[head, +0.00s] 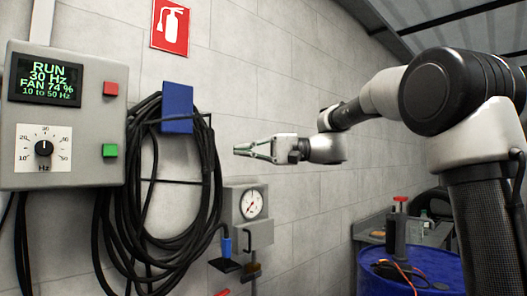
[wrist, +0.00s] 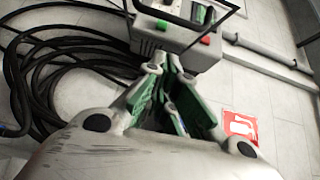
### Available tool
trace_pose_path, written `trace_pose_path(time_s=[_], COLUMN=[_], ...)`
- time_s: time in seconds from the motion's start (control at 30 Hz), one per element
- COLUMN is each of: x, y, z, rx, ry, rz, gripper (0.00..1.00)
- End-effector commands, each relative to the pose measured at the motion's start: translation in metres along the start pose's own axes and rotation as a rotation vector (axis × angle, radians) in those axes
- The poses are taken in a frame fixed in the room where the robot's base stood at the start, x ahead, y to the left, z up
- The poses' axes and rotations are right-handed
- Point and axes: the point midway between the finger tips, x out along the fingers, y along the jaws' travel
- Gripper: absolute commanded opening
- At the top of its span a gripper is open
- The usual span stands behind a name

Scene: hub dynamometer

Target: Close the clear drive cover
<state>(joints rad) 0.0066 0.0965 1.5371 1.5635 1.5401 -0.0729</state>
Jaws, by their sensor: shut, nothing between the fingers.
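The grey drive box (head: 68,118) is on the wall at the left in the head view, with a lit display, a knob, a red button and a green button. It also shows at the top of the wrist view (wrist: 205,55). There a thin dark frame (wrist: 212,30) stands out in front of the box; it looks like the edge of the clear drive cover, swung open. My gripper (head: 239,150) is shut and empty, to the right of the box in the picture. Its fingers (wrist: 166,72) point toward the box in the wrist view.
Black cable coils (head: 160,215) hang from a blue holder (head: 177,107) between the box and my gripper. A dial gauge (head: 250,204) is below my gripper. A red extinguisher sign (head: 170,26) is above. A blue drum (head: 415,268) stands at lower right.

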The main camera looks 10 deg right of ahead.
Motion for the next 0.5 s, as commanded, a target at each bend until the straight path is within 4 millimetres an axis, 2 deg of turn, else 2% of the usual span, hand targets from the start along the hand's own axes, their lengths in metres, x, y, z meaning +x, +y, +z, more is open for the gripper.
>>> trace_pose_path(time_s=[0.03, 0.2, 0.5], x=[0.011, 0.027, 0.037], y=[0.0, 0.0, 0.0], z=[0.001, 0.019, 0.029], rx=[0.0, 0.0, 0.001], ry=[-0.003, -0.001, 0.001], rz=[0.0, 0.001, 0.001], gripper=[0.0, 0.0, 0.0])
